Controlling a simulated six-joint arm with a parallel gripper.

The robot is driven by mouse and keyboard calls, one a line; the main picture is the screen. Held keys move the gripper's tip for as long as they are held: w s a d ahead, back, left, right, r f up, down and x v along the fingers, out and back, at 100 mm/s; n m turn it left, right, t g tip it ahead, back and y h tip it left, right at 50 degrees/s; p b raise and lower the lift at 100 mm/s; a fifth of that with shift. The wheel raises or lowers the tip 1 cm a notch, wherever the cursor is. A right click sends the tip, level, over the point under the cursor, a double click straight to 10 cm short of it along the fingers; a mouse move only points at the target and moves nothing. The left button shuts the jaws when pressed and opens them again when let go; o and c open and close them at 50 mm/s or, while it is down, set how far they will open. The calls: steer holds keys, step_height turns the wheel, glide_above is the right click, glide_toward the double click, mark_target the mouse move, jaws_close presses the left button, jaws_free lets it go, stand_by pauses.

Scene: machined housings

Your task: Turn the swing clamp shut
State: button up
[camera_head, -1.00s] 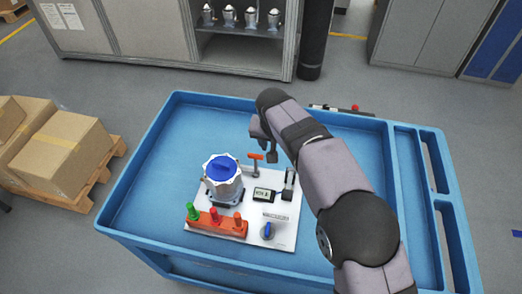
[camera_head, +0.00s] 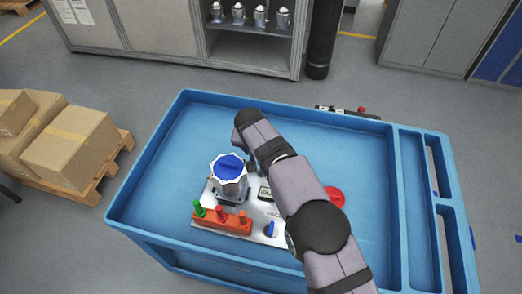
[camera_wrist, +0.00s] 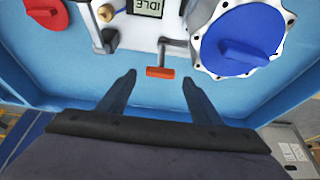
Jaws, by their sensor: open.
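The swing clamp shows in the wrist view as a grey arm with an orange handle (camera_wrist: 159,72), beside the housing with the blue cap (camera_wrist: 242,40). My gripper (camera_wrist: 157,80) is open, its two fingers apart on either side of the handle's end of the clamp; no contact shows. In the head view the housing (camera_head: 229,178) stands upright on the white panel (camera_head: 260,232), and my arm hides the clamp. The small display (camera_wrist: 148,8) reads IDLE.
A red disc (camera_head: 333,197) with a raised grip lies right of the panel. The blue tray (camera_head: 375,155) is bare at the right and back.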

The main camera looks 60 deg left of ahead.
steer(key=shift+p+x, duration=0.3)
steer(key=shift+x, duration=0.85)
steer(key=c, duration=1.1)
